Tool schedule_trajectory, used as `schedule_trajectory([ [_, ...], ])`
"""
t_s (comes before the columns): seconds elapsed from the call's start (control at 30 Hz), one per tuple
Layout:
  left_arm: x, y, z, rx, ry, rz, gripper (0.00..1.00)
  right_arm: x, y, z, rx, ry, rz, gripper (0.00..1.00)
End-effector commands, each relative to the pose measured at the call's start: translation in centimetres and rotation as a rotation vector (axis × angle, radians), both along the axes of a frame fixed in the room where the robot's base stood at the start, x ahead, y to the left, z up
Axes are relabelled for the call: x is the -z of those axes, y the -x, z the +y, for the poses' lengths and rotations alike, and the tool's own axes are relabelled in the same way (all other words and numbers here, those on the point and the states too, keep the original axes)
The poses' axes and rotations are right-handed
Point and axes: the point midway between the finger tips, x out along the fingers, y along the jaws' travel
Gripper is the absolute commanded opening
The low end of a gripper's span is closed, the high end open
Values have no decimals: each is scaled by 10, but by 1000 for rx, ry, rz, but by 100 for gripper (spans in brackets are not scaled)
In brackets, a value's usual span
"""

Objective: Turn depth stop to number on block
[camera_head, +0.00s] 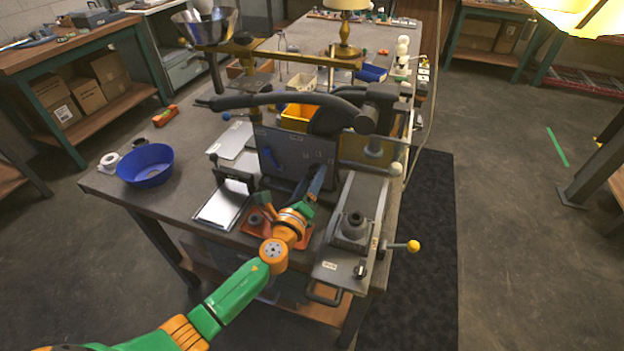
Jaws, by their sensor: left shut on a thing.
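My left arm comes in from the lower left, and my left gripper (316,182) reaches up to the grey upright panel (285,150) of the bench machine. Its jaws are shut on a small part at the panel's right side, likely the depth stop, which the fingers mostly hide. My right gripper is not in view.
A grey machine bed (352,230) with a yellow-knobbed lever (412,246) is right of the gripper. An orange base plate (257,224) lies under my wrist. A blue bowl (146,165), a yellow bin (298,117) and a lamp (345,30) stand on the bench.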

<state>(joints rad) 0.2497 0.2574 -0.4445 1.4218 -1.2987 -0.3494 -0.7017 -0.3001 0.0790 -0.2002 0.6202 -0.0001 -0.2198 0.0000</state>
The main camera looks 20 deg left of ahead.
Motion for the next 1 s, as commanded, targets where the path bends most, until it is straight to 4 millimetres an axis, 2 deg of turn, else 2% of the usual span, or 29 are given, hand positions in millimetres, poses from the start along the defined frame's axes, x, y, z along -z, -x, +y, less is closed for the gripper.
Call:
schedule_trajectory([
  [0.6, 1, 0, 1, 0, 519, 16, 2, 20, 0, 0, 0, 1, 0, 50],
  [1.0, -1, 0, 1, 2, 725, 23, 2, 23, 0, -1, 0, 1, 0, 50],
])
